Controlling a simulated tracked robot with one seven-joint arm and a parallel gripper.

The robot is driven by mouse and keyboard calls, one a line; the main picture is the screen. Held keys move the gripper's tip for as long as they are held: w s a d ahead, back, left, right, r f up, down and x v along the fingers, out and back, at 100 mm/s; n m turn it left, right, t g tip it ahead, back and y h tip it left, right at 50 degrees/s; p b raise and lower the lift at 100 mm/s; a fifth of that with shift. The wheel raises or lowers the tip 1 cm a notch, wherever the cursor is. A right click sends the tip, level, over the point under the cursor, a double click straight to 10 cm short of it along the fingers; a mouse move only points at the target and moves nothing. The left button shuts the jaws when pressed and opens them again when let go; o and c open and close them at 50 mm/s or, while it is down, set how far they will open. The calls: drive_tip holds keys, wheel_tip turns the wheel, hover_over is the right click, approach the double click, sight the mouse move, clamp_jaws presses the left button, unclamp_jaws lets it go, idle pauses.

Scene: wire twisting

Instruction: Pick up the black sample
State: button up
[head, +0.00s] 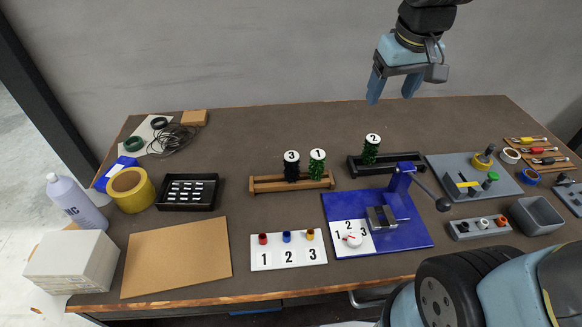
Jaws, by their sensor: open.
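The black sample (291,172) stands upright in the wooden rack (262,185) at the middle of the table. Its white round cap carries the number 3. A green sample (317,170) with a cap marked 1 stands right beside it in the same rack. Another green sample (370,155), marked 2, stands in a black rack (411,158) further right. My gripper (392,96) is open and empty, fingers pointing down. It is high above the table's back edge, up and to the right of the black sample and well apart from it.
A blue twisting fixture (420,238) with a lever stands right of the wooden rack. A white button panel (288,260) lies in front of it. The back middle is clear.

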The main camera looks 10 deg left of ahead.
drive_tip(key=w+a+f+n+g, duration=0.25)
drive_tip(key=a+f, duration=0.35)
drive_tip(key=a, duration=0.4)
drive_tip(key=n, duration=0.3)
hover_over(292, 170)
drive_tip(key=w, duration=0.2)
drive_tip(key=shift+g+h, duration=0.25)
drive_tip(key=shift+h, duration=0.05)
wheel_tip(292, 170, down, 6)
drive_tip(key=shift+s+d+f, duration=0.1)
drive_tip(key=shift+f, duration=0.1)
drive_tip(key=shift+a+f, duration=0.2)
drive_tip(key=shift+f, duration=0.05)
wheel_tip(292, 170, down, 14)
drive_tip(key=shift+r, duration=0.2)
drive_tip(key=shift+c, duration=0.2)
drive_tip(key=c, duration=1.1)
